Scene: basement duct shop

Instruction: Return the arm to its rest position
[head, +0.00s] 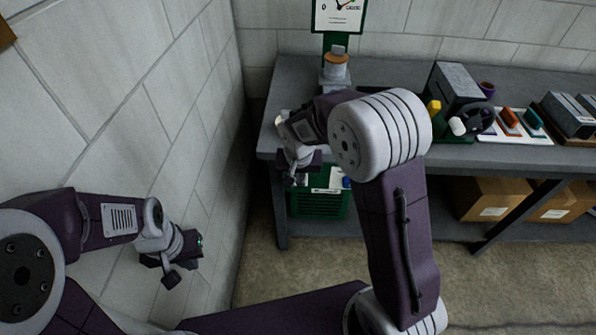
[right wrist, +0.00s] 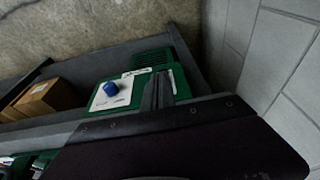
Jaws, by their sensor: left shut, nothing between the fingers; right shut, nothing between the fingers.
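My left arm comes in at the lower left of the head view. Its gripper (head: 178,262) hangs beside the white block wall, shut and empty, clear of any object. My right arm rises from the bottom of the head view and bends left at the elbow. Its gripper (head: 293,177) points down by the left front edge of the grey workbench (head: 394,158), shut and empty. In the right wrist view, the shut dark fingers (right wrist: 158,92) show in front of a green crate (right wrist: 180,84). I cannot tell whether they touch it.
The green crate (head: 318,206) sits under the bench, with a white card and a blue item (right wrist: 111,88) on it. Cardboard boxes (head: 490,197) stand on the lower shelf. A scale (head: 337,70), a spool and tools are on the bench. The block wall (head: 150,90) is close on the left.

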